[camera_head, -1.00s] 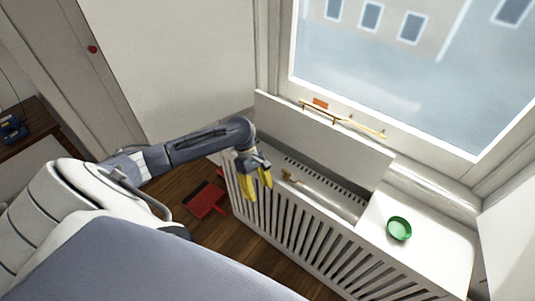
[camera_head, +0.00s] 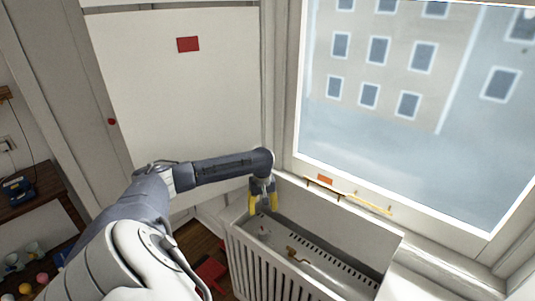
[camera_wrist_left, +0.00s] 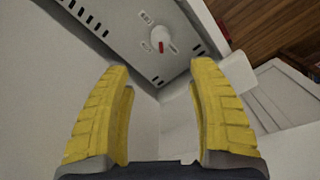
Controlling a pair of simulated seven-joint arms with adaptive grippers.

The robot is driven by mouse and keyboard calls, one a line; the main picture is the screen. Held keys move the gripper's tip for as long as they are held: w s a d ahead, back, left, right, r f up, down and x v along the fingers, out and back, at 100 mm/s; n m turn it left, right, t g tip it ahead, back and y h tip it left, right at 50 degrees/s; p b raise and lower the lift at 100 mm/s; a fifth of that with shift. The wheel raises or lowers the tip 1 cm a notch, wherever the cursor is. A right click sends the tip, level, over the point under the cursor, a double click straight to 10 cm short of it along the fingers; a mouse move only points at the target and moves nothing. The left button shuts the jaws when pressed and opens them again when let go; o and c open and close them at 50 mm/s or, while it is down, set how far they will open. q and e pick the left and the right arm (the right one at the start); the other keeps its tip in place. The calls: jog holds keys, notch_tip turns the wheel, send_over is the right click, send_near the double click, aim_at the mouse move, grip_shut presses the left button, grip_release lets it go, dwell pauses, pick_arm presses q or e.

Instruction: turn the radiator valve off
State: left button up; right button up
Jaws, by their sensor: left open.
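The radiator valve is a small white round knob with a red mark in the left wrist view (camera_wrist_left: 158,36), on a grey panel. Labels sit around it, too small to read surely. The red mark points toward the bottom of that picture. In the head view the knob (camera_head: 264,230) shows small inside the left end of the radiator cover (camera_head: 262,265). My left gripper (camera_head: 262,210), with yellow fingers, is open and empty just above the knob, apart from it. In the left wrist view the knob lies beyond the gap between the fingertips (camera_wrist_left: 160,68). My right gripper is not in view.
The cover's raised lid (camera_head: 335,225) stands behind the opening, below the window. A brass fitting (camera_head: 297,256) lies inside, right of the knob. A yellow bar (camera_head: 348,194) runs along the sill. A red object (camera_head: 210,271) is on the floor to the left.

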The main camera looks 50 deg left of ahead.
aim_at(263, 231)
pick_arm(q)
notch_tip(263, 231, down, 16)
jog(key=shift+s+f, duration=0.1)
jog(key=shift+f, duration=0.1)
dwell(0.4)
grip_shut()
dwell(0.5)
